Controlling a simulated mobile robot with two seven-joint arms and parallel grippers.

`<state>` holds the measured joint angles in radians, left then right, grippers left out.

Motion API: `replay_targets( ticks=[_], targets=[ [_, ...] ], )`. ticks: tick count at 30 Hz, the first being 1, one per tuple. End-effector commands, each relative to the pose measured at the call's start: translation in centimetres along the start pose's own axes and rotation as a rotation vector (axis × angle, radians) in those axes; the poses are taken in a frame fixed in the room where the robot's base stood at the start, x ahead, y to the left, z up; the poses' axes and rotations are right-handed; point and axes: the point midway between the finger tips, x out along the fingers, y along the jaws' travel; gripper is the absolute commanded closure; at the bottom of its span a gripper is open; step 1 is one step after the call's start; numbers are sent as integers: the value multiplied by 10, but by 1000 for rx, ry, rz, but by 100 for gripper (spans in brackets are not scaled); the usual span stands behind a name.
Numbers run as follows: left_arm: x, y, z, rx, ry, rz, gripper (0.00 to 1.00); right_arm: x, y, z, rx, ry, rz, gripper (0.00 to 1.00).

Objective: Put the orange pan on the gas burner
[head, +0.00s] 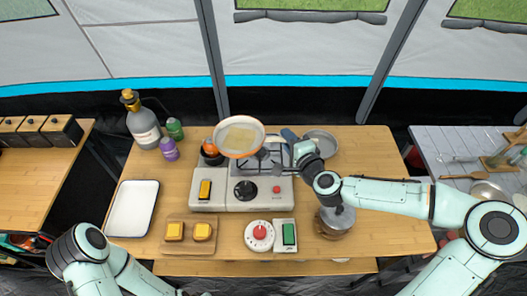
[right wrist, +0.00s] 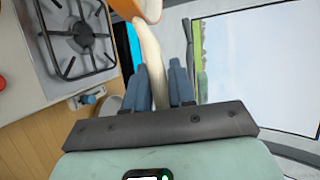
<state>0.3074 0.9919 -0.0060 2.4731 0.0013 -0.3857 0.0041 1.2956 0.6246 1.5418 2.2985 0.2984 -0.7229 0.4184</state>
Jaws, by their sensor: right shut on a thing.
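The orange pan (head: 239,136) has a pale inside and is in the air, over the back left part of the gas burner unit (head: 212,195). Its grate (head: 267,158) shows to the right of the pan, and more fully in the right wrist view (right wrist: 78,35). My right gripper (head: 290,136) is shut on the pan's cream handle (right wrist: 152,62), which lies between its blue fingers. In the right wrist view only a bit of the pan's orange side (right wrist: 150,8) shows. Of my left arm only links show at the lower left; its gripper is out of view.
A small orange and dark object (head: 211,152) is beside the pan on the left. A grey pan (head: 322,142) and a metal pot (head: 337,221) are to the right. A bottle (head: 143,122), a white tray (head: 132,210) and a board (head: 190,246) with yellow pieces are to the left.

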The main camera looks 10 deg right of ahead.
Motion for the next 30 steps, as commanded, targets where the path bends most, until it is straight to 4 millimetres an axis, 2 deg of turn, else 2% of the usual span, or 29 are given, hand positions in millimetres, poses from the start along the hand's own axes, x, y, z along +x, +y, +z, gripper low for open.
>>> replay_targets(
  ticks=[1,3,7,18,23,26,30],
  targets=[
    [8,-5,5,-2,-7,-2,50,4,5,4,-14,6,-7,100],
    [13,-7,7,-4,-10,-3,50,8,5,4,-10,17,-14,100],
    [20,-11,10,-5,-15,-5,50,9,-3,0,-2,39,-24,100],
    [36,-18,16,-8,-24,-8,50,-8,-56,-15,28,106,-46,100],
    [38,-20,17,-9,-25,-9,50,-16,-70,-19,37,123,-46,100],
    [41,-21,18,-9,-27,-9,50,-16,-64,-21,43,126,-42,100],
    [51,-25,21,-11,-32,-11,50,-9,-32,-24,50,127,-36,100]
  ],
)
